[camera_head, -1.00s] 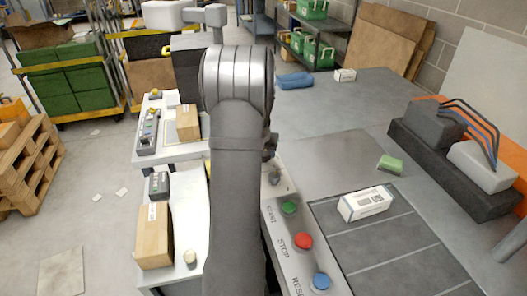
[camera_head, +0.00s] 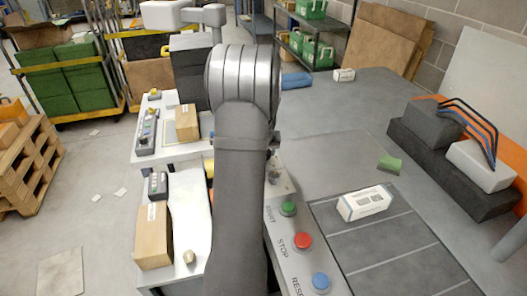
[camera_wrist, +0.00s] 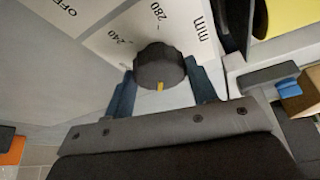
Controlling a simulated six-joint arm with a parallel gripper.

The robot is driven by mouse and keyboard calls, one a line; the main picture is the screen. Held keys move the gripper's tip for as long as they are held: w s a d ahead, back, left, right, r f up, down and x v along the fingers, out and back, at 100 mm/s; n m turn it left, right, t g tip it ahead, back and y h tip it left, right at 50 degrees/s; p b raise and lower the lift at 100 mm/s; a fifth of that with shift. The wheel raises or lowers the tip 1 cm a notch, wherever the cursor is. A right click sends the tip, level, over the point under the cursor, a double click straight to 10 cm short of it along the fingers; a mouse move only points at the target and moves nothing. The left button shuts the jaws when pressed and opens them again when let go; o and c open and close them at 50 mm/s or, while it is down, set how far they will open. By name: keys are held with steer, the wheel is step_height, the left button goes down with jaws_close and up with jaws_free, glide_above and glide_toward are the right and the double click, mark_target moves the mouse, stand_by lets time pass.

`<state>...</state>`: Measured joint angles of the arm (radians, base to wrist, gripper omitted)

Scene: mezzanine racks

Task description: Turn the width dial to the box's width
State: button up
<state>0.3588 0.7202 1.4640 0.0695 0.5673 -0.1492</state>
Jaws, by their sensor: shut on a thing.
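The width dial (camera_wrist: 158,66) is a dark ribbed knob with a yellow pointer mark, on a white plate in the wrist view. The plate (camera_wrist: 115,45) carries the marks 240 and 280 and "mm". The yellow mark points toward my gripper, away from those numbers. My gripper (camera_wrist: 161,88) has one blue finger on each side of the dial and is shut on it. In the head view my arm hides the gripper and the dial. A white box with printing (camera_head: 364,203) lies on the dark lined surface at the right.
Green START (camera_head: 288,208), red STOP (camera_head: 303,241) and blue RESET (camera_head: 321,281) buttons stand on the panel right of my arm. A green block (camera_head: 389,165) lies behind the white box. Cardboard boxes (camera_head: 153,236) stand on the left benches. A yellow thing (camera_wrist: 290,15) shows near the gripper.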

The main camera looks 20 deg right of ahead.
steer(key=o, duration=1)
steer(key=shift+c, duration=0.2)
steer(key=v, duration=1.7)
steer(key=shift+s+r, duration=0.15)
steer(key=x, duration=1.7)
